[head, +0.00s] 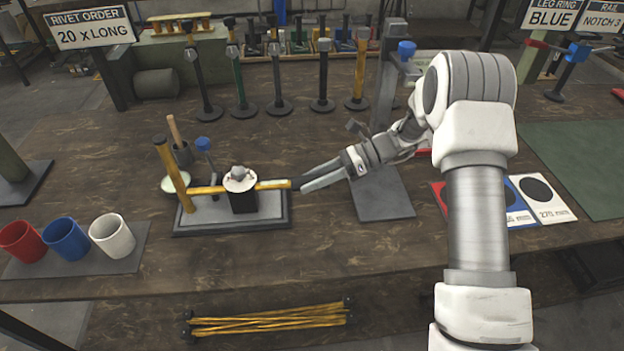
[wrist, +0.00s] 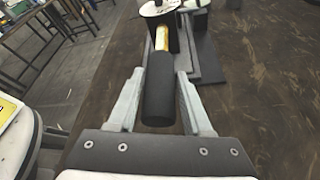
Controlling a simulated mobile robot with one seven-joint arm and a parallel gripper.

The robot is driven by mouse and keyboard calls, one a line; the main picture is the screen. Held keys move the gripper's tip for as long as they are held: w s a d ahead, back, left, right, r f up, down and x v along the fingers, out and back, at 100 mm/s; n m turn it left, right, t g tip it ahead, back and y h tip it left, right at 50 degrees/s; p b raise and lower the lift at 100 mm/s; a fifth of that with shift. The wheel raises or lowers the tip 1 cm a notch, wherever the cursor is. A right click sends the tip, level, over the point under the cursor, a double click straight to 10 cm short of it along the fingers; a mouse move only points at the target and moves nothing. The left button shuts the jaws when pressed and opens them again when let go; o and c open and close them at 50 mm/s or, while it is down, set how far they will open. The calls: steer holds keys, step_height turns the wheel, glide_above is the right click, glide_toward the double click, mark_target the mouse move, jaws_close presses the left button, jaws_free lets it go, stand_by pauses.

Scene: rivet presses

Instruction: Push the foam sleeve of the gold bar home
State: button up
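The gold bar (head: 207,190) lies level across a fixture, passing beside a black block (head: 244,202) topped by a white disc (head: 240,181). Its right end points toward my gripper (head: 303,186). In the wrist view the black foam sleeve (wrist: 159,88) sits on the near end of the bar (wrist: 162,38), with gold showing beyond it. My gripper's two grey fingers (wrist: 160,75) lie either side of the sleeve, with what looks like a narrow gap at each side. Contact at the sleeve's near end is not clear.
The fixture has a grey base (head: 275,219) and an upright gold post (head: 172,172). Several cups stand at left, including a white one (head: 112,236). Upright bars (head: 277,85) line the back.

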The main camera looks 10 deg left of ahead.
jaws_close()
stand_by(1.1)
